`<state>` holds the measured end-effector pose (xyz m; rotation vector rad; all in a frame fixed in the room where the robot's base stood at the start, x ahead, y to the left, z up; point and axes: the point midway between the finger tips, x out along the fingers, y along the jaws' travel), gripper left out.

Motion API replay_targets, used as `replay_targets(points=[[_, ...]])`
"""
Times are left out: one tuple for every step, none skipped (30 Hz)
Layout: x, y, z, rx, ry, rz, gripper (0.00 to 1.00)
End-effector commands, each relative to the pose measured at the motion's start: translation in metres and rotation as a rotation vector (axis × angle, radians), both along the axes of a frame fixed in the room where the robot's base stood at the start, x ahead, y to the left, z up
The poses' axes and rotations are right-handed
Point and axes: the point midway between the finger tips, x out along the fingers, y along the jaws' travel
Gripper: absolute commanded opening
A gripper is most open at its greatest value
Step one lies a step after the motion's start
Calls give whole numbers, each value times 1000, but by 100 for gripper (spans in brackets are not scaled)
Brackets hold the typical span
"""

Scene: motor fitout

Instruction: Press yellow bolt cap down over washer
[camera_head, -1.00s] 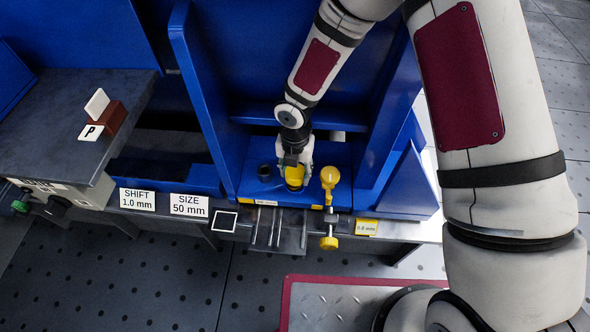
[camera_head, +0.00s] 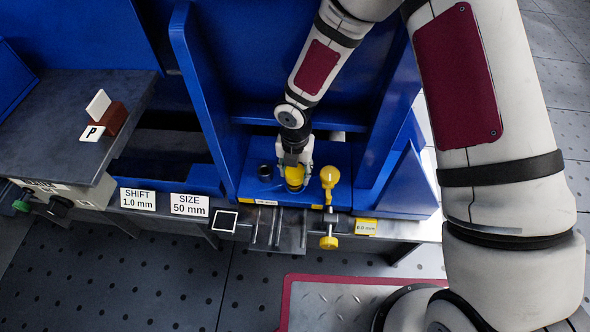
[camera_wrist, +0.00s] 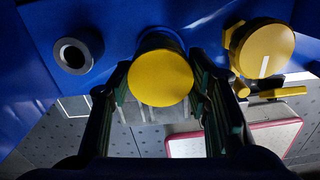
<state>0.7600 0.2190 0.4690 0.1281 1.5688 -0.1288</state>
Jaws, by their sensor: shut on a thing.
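The yellow bolt cap (camera_head: 294,176) is in the blue fixture in the head view, under my gripper (camera_head: 296,160). In the wrist view its round yellow top (camera_wrist: 160,78) faces the camera, between the two fingers of my gripper (camera_wrist: 165,105). My gripper is shut on the cap, pointing down. The washer cannot be made out; the cap and fingers cover what lies below. A dark part shows around the cap's far edge in the wrist view.
A black hollow cylinder (camera_head: 265,170) stands left of the cap. A yellow knob (camera_head: 329,176) stands close on the right, with a yellow-handled clamp (camera_head: 329,242) below it. Tall blue walls (camera_head: 200,95) rise at the sides. Label plates (camera_head: 190,205) line the front edge.

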Motion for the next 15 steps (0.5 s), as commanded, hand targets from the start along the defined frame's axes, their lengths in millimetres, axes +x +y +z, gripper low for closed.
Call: replay_targets(points=[[0,0,-1,0,0,0,22],[0,0,-1,0,0,0,22],[0,0,-2,0,0,0,22],[0,0,-2,0,0,0,22],[0,0,-3,0,0,0,22],[0,0,-4,0,0,0,22],[0,0,-5,0,0,0,22],[0,0,-5,0,0,0,22],[0,0,-6,0,0,0,22],[0,0,-7,0,0,0,22],[0,0,-8,0,0,0,22],[0,0,-9,0,0,0,22],[0,0,-9,0,0,0,22],[0,0,-10,0,0,0,22],[0,0,-11,0,0,0,22]])
